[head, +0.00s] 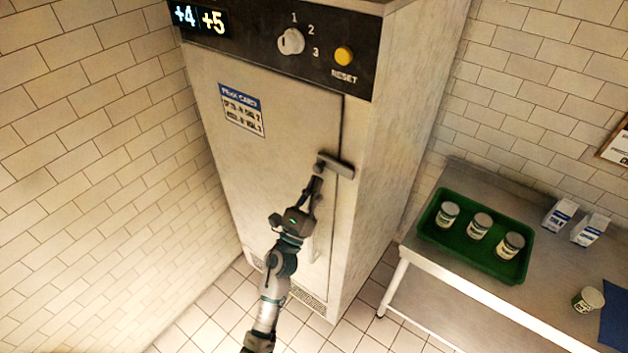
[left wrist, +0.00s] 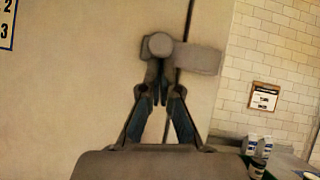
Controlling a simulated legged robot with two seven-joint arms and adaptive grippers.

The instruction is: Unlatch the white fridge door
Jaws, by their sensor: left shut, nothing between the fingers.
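The white fridge door (head: 255,150) stands closed in the head view, and it fills much of the left wrist view (left wrist: 80,90). The latch (head: 340,168) is a grey lever on a round pivot at the door's right edge. It lies roughly level and reaches across the door seam, as the left wrist view also shows (left wrist: 195,58). My left gripper (head: 315,185) is just below the pivot, its fingertips (left wrist: 160,90) shut with nothing between them. I cannot tell whether the fingertips touch the latch. My right gripper is not in view.
A control panel with a dial (head: 291,41) and yellow reset button (head: 344,56) tops the fridge. A steel table (head: 455,285) at right holds a green tray (head: 440,240) with three tubs, two cartons and another tub. A tiled wall (head: 80,150) stands close on the left.

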